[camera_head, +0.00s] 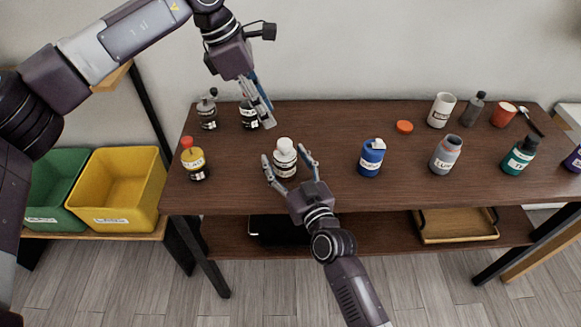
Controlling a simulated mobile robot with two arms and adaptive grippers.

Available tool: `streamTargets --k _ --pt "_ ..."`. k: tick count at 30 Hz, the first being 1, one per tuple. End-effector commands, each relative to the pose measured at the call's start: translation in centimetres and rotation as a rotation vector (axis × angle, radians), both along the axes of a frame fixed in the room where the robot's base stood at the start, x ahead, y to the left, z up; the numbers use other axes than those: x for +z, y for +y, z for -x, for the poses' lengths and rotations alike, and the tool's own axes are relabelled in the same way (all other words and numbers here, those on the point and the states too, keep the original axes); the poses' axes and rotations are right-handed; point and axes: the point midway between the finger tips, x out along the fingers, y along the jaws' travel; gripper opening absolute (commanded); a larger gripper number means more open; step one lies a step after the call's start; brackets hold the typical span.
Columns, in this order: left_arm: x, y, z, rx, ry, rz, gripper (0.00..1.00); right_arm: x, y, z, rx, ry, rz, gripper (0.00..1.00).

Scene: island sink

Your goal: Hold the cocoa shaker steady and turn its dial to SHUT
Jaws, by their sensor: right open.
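A dark container with a white top and a white label (285,165) stands upright near the table's front left; it may be the cocoa shaker, but its label is too small to read. My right gripper (284,154) is open, with one finger on each side of this container; I cannot tell whether either finger touches it. My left gripper (266,114) is above the back of the table, pointing down beside a dark bottle (247,116) and partly covering it. Whether its fingers are open or shut is unclear. No dial marking can be made out.
A red-topped yellow bottle (194,160) and a grey bottle (208,113) stand at left. A blue container (371,157), grey container (445,154) and teal bottle (519,156) stand to the right. An orange lid (404,127) lies behind. The table (330,130) is clear between them.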

Motion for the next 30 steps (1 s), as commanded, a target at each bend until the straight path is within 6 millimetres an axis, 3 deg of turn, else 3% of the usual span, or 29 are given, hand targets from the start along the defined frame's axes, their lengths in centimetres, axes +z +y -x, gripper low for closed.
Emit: streamTargets --k 10,23,24,30 --pt "0.0 -0.01 0.0 0.0 0.0 0.0 0.29 -0.01 0.16 -0.42 0.0 0.0 0.001 0.62" --pt "0.0 -0.01 0.0 0.0 0.0 0.0 0.29 -0.03 0.16 -0.39 0.001 0.001 0.001 0.14" --pt "0.0 -0.01 0.0 0.0 0.0 0.0 0.29 -0.04 0.16 -0.39 0.001 0.001 0.001 0.38" --pt "0.0 -0.01 0.01 0.0 0.0 0.0 0.29 -0.05 0.16 -0.38 0.001 0.001 0.001 0.16"
